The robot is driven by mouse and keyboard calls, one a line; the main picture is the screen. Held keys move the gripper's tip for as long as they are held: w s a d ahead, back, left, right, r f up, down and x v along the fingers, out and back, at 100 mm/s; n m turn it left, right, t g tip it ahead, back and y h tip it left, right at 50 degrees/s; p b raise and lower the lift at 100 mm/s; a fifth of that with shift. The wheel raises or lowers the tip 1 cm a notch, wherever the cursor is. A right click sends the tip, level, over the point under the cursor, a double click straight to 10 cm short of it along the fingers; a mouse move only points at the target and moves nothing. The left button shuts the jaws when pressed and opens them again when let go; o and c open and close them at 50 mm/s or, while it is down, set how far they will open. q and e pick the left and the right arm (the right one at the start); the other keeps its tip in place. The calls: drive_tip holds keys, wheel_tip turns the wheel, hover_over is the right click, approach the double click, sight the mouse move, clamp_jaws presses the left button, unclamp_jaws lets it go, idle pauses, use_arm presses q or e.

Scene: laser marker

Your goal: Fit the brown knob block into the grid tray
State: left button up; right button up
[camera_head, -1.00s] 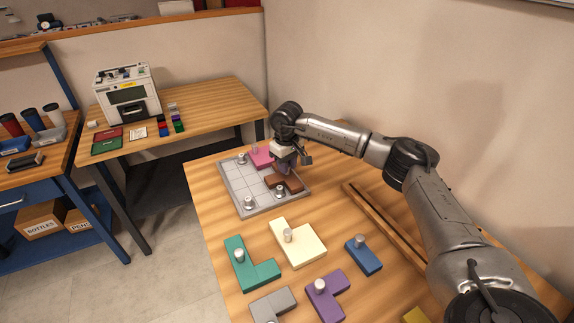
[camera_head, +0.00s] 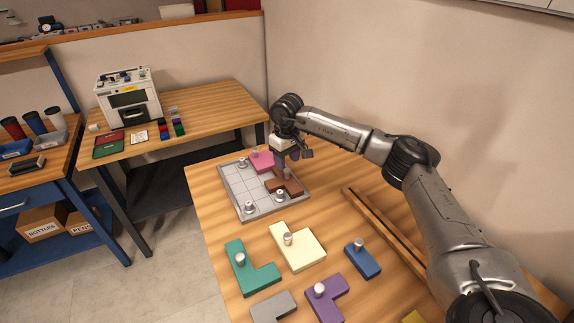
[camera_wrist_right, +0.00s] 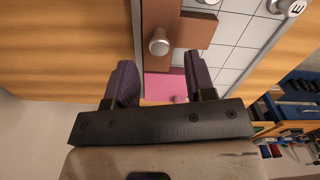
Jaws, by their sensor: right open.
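The brown knob block (camera_head: 290,189) lies in the right corner of the grey grid tray (camera_head: 236,207), inside the rim as far as I can see. In the right wrist view the brown block (camera_wrist_right: 195,30) and its metal knob (camera_wrist_right: 159,42) show just beyond my fingers. The pink block (camera_head: 262,161) sits in the tray's far corner, partly behind the gripper. My left gripper is out of view.
Several knob blocks lie loose on the near table: teal (camera_head: 248,273), cream (camera_head: 306,249), blue (camera_head: 364,261), purple (camera_head: 326,298) and grey (camera_head: 272,307). Metal knobs stand on the tray. A wooden rail (camera_head: 385,222) runs along the right, under my right arm.

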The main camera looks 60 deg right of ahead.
sight(287, 170)
wheel_tip(287, 170, up, 8)
drive_tip(key=p, duration=0.2)
idle(0.8)
